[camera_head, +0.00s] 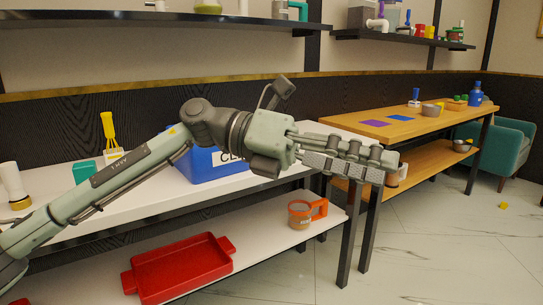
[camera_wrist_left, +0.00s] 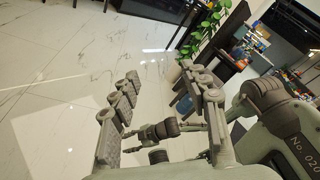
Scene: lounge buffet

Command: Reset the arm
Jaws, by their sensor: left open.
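My left arm (camera_head: 130,165) comes in from the left and reaches across the white table to the right. My left gripper (camera_head: 388,166) is over the gap between the two tables, its fingers pointing right. It is open and appears empty. A small white object shows just behind its fingertips; I cannot tell what it is. In the left wrist view the two fingers (camera_wrist_left: 160,78) stand apart with bare floor between their tips. Grey jointed parts of mine show below between them. I cannot make out my right gripper.
The white table (camera_head: 130,205) holds a blue bin (camera_head: 205,168), a green box (camera_head: 84,172) and a yellow-handled utensil (camera_head: 110,130). Its lower shelf has a red tray (camera_head: 180,268) and an orange-handled mug (camera_head: 300,214). A wooden table (camera_head: 400,128) stands right. Floor (camera_head: 440,250) at front right is mostly clear.

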